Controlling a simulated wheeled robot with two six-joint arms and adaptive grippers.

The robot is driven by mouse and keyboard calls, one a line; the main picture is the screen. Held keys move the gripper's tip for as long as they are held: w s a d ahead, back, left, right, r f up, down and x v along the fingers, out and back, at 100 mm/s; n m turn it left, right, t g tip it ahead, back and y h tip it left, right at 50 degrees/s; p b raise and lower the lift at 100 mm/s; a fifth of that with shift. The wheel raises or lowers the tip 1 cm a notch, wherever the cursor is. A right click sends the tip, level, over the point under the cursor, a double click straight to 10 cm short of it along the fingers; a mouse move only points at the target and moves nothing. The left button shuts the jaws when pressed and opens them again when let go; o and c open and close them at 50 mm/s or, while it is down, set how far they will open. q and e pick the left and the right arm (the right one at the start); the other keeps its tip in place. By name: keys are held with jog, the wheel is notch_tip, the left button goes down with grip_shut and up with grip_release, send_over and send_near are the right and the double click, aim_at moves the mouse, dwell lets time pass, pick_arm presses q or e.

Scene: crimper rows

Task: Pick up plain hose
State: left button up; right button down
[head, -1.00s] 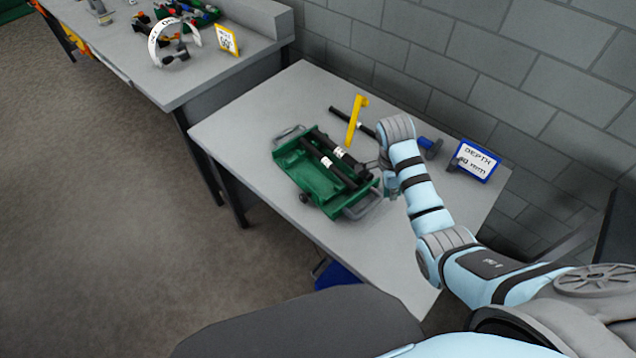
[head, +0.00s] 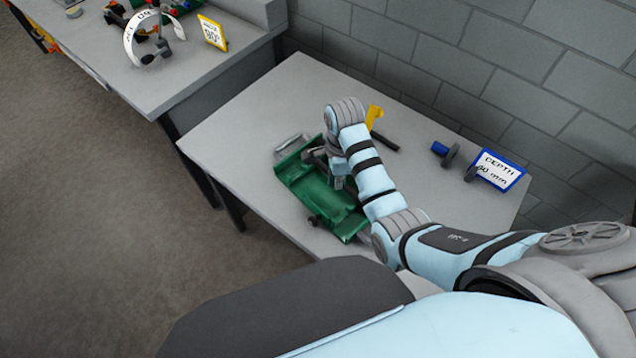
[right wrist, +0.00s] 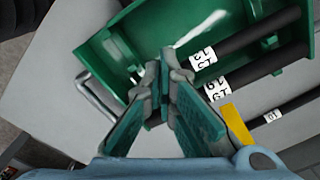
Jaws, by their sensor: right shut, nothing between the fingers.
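Two black hoses with white printed labels lie side by side in the green tray; the upper hose (right wrist: 255,38) and the lower hose (right wrist: 262,66) show in the right wrist view. A third black hose (right wrist: 300,103) with a white label lies on the table beside the tray; its end also shows in the head view (head: 385,142). I cannot tell which is the plain one. My right gripper (right wrist: 163,78) is shut and empty over the tray, near the hoses' labelled ends. In the head view my right arm hides the hoses in the tray. My left gripper is out of view.
The green tray (head: 300,185) has metal handles. A yellow tool (head: 374,116) stands behind my right wrist and crosses the third hose. A blue-ended tool (head: 444,151) and a blue depth sign (head: 498,170) are to the right. The table's far left part (head: 290,90) is clear.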

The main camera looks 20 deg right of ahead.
aim_at(323, 209)
jog(key=f, duration=0.1)
jog(key=s+f+b, duration=0.1)
jog(key=f, duration=0.2)
jog(key=shift+s+f+b, duration=0.3)
jog(key=shift+s+f, duration=0.05)
jog(key=shift+f, duration=0.05)
notch_tip(323, 209, down, 4)
jog(key=shift+w+b, duration=0.15)
jog(key=shift+b, duration=0.55)
jog(key=a, duration=0.3)
jog(key=shift+w+f, duration=0.35)
jog(key=shift+w, duration=0.05)
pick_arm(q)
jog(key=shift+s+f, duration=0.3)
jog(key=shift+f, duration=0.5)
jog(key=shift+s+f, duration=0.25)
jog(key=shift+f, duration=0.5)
pick_arm(e)
jog(key=shift+w+a, duration=0.1)
jog(key=shift+a, duration=0.4)
